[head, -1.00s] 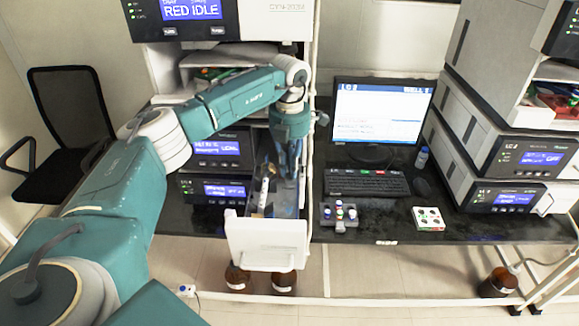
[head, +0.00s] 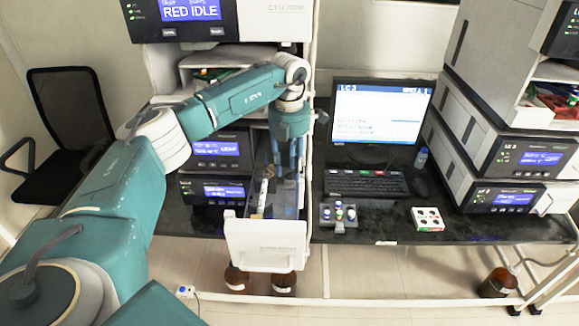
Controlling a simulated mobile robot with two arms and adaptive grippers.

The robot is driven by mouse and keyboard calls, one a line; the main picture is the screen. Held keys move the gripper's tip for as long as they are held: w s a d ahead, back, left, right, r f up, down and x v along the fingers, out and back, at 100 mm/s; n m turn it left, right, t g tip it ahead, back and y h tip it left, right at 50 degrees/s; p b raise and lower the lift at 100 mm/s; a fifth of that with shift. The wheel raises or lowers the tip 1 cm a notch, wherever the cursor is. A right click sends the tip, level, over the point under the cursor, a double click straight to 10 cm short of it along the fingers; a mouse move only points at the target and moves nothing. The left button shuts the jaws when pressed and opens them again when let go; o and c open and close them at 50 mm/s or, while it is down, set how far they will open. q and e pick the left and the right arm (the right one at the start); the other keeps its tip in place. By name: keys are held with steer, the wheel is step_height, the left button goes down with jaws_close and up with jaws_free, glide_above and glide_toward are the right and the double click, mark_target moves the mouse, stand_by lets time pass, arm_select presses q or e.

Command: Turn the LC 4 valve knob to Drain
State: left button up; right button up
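My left arm reaches in from the left, and my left gripper (head: 288,165) points down into an open drawer (head: 266,244) of the left instrument stack. Its fingers look dark blue and slim. Whether they are open, or touch anything in the drawer, is too small to tell. A pale, upright tube-like part (head: 263,192) stands in the drawer to the left of the fingers. I cannot make out a valve knob or an LC 4 label. My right gripper is not in view.
A monitor (head: 375,118), keyboard (head: 366,183), vial rack (head: 338,214) and white tray (head: 428,219) stand on the black bench. Instruments (head: 528,158) are stacked at the right. Brown bottles (head: 284,282) stand under the bench. An office chair (head: 62,115) is at the far left.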

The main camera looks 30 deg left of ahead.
arm_select(q)
step_height(320, 180, up, 12)
steer(key=shift+f, duration=0.15)
stand_by(0.7)
